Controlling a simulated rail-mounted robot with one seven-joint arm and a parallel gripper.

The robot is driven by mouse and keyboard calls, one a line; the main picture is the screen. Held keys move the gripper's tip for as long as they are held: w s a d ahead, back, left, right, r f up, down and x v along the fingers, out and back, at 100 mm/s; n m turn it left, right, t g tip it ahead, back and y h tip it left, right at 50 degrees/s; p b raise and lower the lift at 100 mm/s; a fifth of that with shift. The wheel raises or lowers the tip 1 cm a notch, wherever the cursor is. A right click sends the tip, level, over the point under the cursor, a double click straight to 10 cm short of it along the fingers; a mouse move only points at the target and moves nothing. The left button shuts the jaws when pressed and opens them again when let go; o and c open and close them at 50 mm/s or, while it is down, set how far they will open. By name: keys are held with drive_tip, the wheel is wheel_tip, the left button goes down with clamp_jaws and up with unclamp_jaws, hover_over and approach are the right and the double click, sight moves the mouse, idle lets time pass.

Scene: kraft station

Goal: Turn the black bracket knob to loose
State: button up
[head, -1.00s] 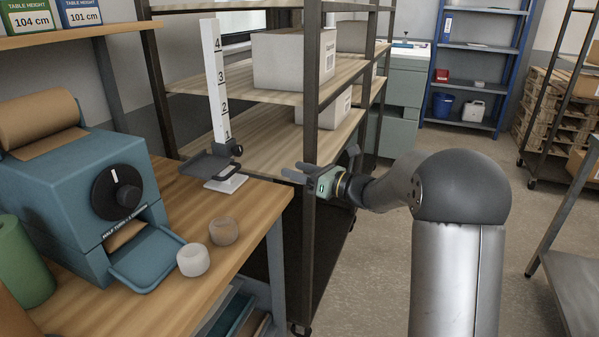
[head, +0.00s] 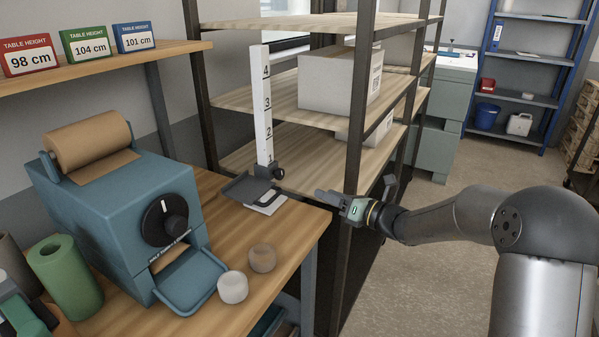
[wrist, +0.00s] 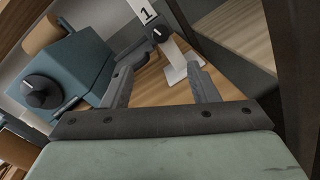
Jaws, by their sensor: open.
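The black bracket knob (head: 278,173) sits on the right side of a dark bracket (head: 248,189), low on a white upright scale (head: 263,110) with numbers 1 to 4. The wrist view shows the knob (wrist: 159,34) face-on with a white mark, beyond my fingertips and between them. My gripper (head: 325,197) is open and empty, to the right of and nearer than the knob in the head view, not touching it. In the wrist view its two fingers (wrist: 165,65) are spread wide.
A blue paper dispenser (head: 120,215) with a large black dial stands left on the wooden bench (head: 285,225). A dark-framed shelf rack (head: 352,130) with boxes stands close behind my gripper.

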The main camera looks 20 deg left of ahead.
sight(282, 176)
drive_tip(key=p+x, duration=0.2)
drive_tip(key=x, duration=1.3)
drive_tip(key=shift+a, duration=0.1)
